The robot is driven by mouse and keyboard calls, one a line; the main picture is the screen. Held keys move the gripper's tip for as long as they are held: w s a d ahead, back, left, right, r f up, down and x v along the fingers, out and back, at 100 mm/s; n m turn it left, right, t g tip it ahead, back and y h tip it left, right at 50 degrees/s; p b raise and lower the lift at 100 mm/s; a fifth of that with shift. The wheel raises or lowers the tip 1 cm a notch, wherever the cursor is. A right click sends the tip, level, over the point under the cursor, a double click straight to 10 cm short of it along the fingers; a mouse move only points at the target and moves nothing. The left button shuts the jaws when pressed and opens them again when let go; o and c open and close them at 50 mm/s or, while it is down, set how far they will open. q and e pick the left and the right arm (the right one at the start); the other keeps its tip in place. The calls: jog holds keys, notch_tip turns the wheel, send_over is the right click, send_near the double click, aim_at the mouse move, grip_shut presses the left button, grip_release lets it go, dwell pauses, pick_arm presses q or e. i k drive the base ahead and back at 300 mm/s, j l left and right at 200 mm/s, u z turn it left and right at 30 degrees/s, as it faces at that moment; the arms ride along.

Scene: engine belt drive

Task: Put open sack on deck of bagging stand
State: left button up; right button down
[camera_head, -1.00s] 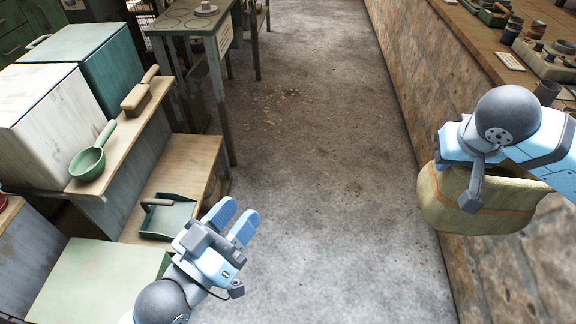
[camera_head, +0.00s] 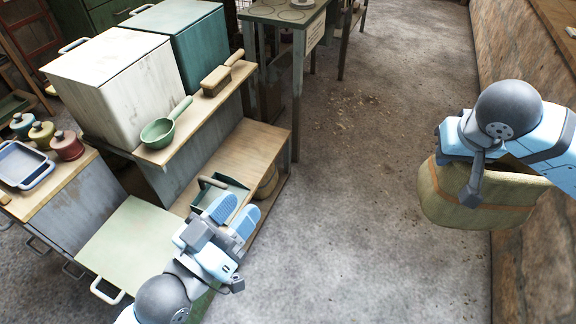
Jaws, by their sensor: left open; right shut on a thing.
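The open sack (camera_head: 462,207) is a tan bag with an orange-brown band, at the right of the head view. My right gripper (camera_head: 476,178) is shut on its rim and holds it above the floor. The hand hides part of the sack's mouth. My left gripper (camera_head: 232,214) is open and empty at the lower middle, in front of a wooden shelf. I cannot tell for certain which piece of furniture is the bagging stand; a stand with a low wooden deck (camera_head: 250,150) and a raised shelf (camera_head: 160,155) is at the left.
A green scoop (camera_head: 160,131) and a brush (camera_head: 216,80) lie on the raised shelf. A green dustpan (camera_head: 208,194) lies on the low deck. White (camera_head: 110,80) and teal (camera_head: 196,45) bins stand behind. A stone wall (camera_head: 515,50) runs along the right. The floor (camera_head: 370,150) between is clear.

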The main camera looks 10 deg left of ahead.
aim_at(265, 144)
jog(key=u, duration=0.4)
jog(key=i+l+u, duration=0.1)
jog(key=u, duration=0.3)
jog(key=l+u, duration=0.2)
jog(key=u, duration=0.2)
jog(key=i+l+u, duration=0.2)
jog(key=u, duration=0.15)
jog(key=i+l+u, duration=0.15)
jog(key=l+u, duration=0.25)
jog(key=i+l+z, duration=0.25)
jog(key=k+j, duration=0.05)
